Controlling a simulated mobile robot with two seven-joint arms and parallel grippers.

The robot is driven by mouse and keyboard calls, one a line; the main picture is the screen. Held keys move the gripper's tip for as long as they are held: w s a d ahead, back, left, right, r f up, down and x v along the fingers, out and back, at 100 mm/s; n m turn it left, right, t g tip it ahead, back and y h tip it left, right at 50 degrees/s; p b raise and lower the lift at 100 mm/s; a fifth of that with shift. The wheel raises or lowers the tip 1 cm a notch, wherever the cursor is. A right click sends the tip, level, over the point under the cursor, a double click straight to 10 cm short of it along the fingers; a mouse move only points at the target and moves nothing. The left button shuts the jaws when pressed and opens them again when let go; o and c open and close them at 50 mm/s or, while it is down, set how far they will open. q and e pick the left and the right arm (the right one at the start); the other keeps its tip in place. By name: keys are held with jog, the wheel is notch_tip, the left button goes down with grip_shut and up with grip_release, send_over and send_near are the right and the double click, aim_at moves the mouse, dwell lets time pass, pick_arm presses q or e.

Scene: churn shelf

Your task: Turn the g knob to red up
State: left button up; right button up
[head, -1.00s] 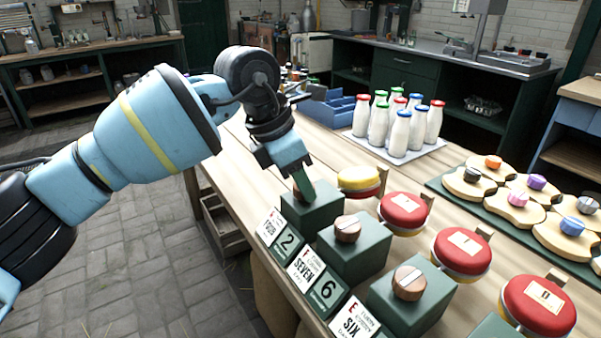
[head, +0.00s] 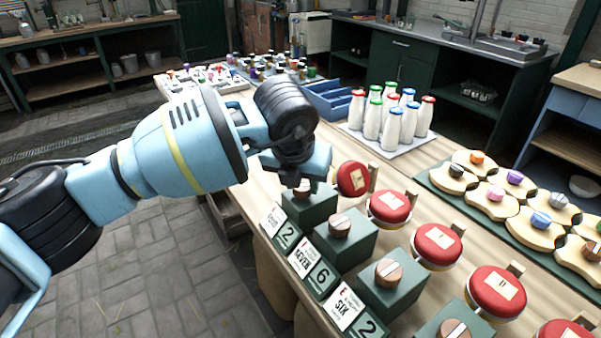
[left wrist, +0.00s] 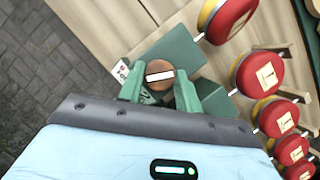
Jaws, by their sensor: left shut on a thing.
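The g knob appears to be the wooden knob (left wrist: 160,70) on the farthest green block (head: 308,207), though its card letter is too small to read. It is round with a white bar on top. My left gripper (head: 304,182) is above that block. In the left wrist view my green fingers (left wrist: 160,88) are on either side of the knob, shut on it. The disc beside this block (head: 353,179) shows its red face with a cream label, tilted steeply toward me. In the left wrist view this disc (left wrist: 229,18) shows a yellow edge. My right gripper is out of view.
More green blocks with wooden knobs (head: 389,271) and red-topped discs (head: 437,245) run toward me along the wooden table (head: 262,178). Number cards (head: 308,257) line its edge. White bottles (head: 393,125) and wooden pieces with coloured knobs (head: 495,193) stand to the right.

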pick_arm(q)
jog(key=n, duration=0.1)
jog(key=n+y+p, duration=0.1)
jog(key=n, duration=0.1)
jog(key=shift+d+r+p, duration=0.15)
jog(key=shift+r+p, duration=0.1)
jog(key=shift+p, duration=0.15)
jog(key=shift+f+n+y+p, duration=0.1)
jog(key=shift+n+y+p, duration=0.5)
jog(key=shift+n, duration=0.7)
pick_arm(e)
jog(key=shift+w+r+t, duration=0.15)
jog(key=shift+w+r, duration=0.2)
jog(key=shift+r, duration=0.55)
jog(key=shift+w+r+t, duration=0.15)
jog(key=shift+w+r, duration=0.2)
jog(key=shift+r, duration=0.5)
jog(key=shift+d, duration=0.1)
pick_arm(q)
jog(key=shift+f, duration=0.1)
jog(key=o, duration=1)
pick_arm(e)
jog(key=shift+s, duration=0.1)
pick_arm(q)
jog(key=v, duration=0.7)
jog(key=shift+s+r, duration=0.2)
jog(key=shift+r, duration=0.15)
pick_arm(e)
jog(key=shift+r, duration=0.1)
